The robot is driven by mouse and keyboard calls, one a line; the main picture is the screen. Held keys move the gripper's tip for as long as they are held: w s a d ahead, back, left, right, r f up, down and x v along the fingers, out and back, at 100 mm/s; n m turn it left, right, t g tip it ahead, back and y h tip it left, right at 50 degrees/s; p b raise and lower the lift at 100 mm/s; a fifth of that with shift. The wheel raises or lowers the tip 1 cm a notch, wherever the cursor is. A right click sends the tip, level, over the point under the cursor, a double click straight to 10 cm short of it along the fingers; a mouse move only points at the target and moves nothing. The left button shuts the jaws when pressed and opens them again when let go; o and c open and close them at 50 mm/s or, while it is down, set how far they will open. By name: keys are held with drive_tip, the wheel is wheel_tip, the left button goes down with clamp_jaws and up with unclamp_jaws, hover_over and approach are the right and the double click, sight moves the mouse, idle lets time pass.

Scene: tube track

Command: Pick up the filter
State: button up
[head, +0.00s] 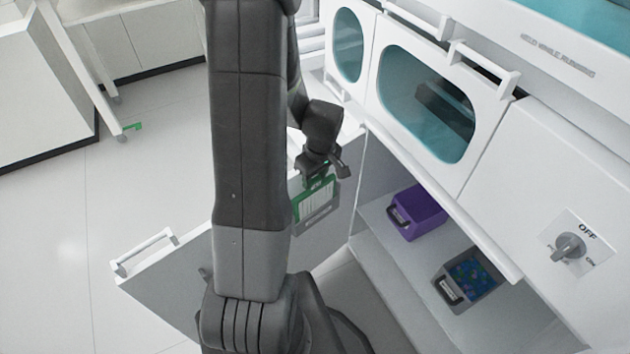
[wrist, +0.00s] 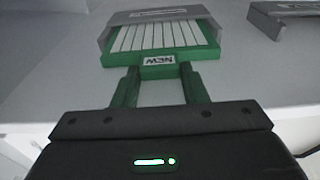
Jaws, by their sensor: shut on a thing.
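The filter is a green frame with white pleats (wrist: 160,36) and a tab labelled "NEW" at its near edge. In the wrist view its far end sits in a grey holder (wrist: 112,30). My gripper (wrist: 159,72) has its two green fingers at the sides of the tab and is shut on it. In the head view the filter (head: 314,200) shows just below my gripper (head: 320,177), beside my dark arm. The arm hides part of the area to the left.
A second grey holder (wrist: 286,17) is at the upper right of the wrist view. A purple bin (head: 418,212) and a grey bin with blue contents (head: 470,278) stand in the open cabinet. An open door (head: 165,277) lies lower left.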

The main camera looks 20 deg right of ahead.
wheel_tip(320, 180, up, 26)
drive_tip(key=p, duration=0.3)
drive_tip(key=shift+r+p, duration=0.25)
drive_tip(key=shift+p, duration=0.15)
